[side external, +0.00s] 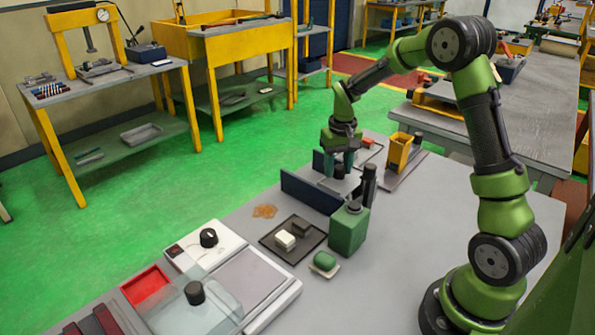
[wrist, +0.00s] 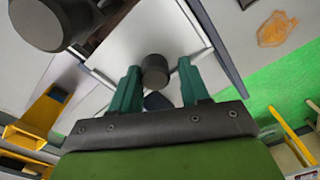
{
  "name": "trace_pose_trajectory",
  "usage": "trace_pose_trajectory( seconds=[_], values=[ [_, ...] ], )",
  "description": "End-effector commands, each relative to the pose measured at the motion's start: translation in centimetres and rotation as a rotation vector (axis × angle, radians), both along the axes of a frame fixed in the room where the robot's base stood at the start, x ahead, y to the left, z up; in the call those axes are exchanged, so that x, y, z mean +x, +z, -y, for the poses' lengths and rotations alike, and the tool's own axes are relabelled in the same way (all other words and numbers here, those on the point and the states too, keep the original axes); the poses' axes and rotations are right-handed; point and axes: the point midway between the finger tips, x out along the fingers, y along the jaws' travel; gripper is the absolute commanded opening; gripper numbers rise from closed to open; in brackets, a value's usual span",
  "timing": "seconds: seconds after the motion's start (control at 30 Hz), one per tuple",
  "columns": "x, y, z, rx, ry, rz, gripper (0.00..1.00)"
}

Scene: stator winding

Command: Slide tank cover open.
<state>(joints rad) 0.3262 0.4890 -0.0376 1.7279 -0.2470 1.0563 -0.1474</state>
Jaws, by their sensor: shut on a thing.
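The tank cover (wrist: 122,48) is a pale flat plate with a dark round knob (wrist: 155,72) standing up from it. In the side external view the knob (side external: 339,171) shows between dark blue panels. My gripper (side external: 339,163) points down there, with its teal fingers either side of the knob. In the wrist view my gripper (wrist: 157,75) is shut on the knob. The tank's inside is not visible, and the cover is partly hidden by the fingers and panels.
A dark blue panel (side external: 311,193) stands along the near side. A green canister (side external: 348,229) with a black cylinder beside it stands close in front. A yellow bin (side external: 399,152) stands to the right. A dark tray (side external: 293,240) with small blocks and an orange patch (side external: 264,211) lie nearer.

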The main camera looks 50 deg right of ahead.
Motion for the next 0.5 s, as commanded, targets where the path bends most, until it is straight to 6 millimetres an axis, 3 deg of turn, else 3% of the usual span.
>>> trace_pose_trajectory(
  seconds=[0.03,0.5],
  values=[
    [-1.0,-1.3,0.9,-0.009,-0.008,-0.035,0.29],
    [1.2,-1.3,1.0,-0.01,-0.011,-0.035,0.28]
  ],
)
